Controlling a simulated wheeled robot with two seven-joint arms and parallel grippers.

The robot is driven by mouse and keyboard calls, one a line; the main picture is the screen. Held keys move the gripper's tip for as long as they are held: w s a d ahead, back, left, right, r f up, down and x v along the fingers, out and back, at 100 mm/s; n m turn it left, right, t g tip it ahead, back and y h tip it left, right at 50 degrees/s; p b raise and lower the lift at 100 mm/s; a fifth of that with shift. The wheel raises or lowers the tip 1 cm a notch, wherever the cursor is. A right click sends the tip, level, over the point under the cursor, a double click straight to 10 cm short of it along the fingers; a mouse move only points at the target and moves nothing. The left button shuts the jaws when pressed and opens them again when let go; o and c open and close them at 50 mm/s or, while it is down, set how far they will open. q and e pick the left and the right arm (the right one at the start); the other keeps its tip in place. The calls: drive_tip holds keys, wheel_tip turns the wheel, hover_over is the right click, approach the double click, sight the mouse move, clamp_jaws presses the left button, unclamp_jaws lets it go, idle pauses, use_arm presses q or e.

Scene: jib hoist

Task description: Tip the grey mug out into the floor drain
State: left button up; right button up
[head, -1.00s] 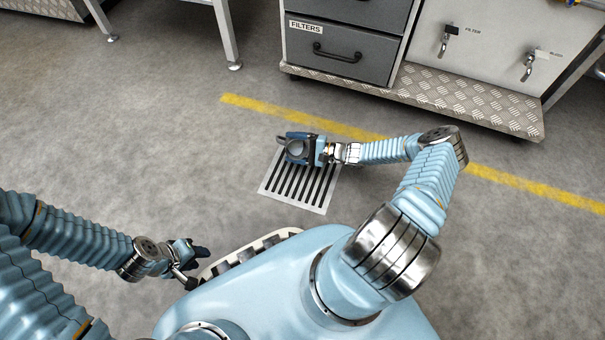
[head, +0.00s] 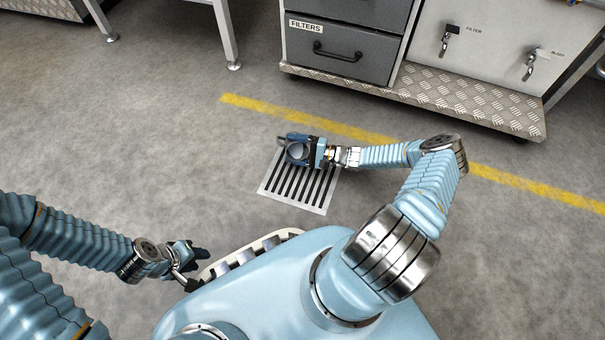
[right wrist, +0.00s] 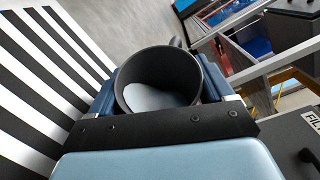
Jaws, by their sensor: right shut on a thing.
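The grey mug (head: 296,152) is held over the far end of the floor drain (head: 311,191), a pale plate with dark slots. My right gripper (head: 302,149) is shut on the mug, with one finger on each side. In the right wrist view the mug (right wrist: 150,62) shows its dark inside, with a pale patch low in it; I cannot tell if that is liquid. The drain (right wrist: 38,108) shows at the left there, below the mug. The mug's exact tilt is unclear. My left gripper (head: 198,267) is open and empty beside my base.
A grey drawer cabinet (head: 345,40) labelled FILTERS and a panel with two taps (head: 490,45) stand at the back, above a tread-plate ledge (head: 470,100). A yellow floor line (head: 535,187) runs behind the drain. The floor left of the drain is clear.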

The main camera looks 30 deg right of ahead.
drive_tip(key=shift+s+r+n, duration=0.15)
drive_tip(key=shift+n, duration=0.35)
drive_tip(key=shift+s+a+r+n+t+y, duration=0.15)
drive_tip(key=shift+s+n+t+y, duration=0.1)
drive_tip(key=shift+s+n, duration=0.2)
drive_tip(key=shift+s+a+r+n+t+y, duration=0.15)
drive_tip(key=shift+s+n+y, duration=0.15)
drive_tip(key=shift+n, duration=0.15)
idle(0.5)
drive_tip(key=shift+s+a+r+n+y+b, duration=0.1)
drive_tip(key=shift+s+n+y+b, duration=0.15)
drive_tip(key=shift+n+b, duration=0.4)
idle(0.5)
drive_tip(key=shift+s+a+r+n+y, duration=0.15)
drive_tip(key=shift+s+n+y, duration=0.15)
drive_tip(key=shift+n, duration=0.75)
drive_tip(key=shift+s+r+n+y, duration=0.25)
drive_tip(key=shift+r+n+y, duration=0.25)
drive_tip(key=shift+r+n, duration=0.4)
drive_tip(key=shift+s+a+n, duration=0.1)
drive_tip(key=shift+s+n, duration=0.05)
drive_tip(key=shift+n, duration=0.35)
idle(0.9)
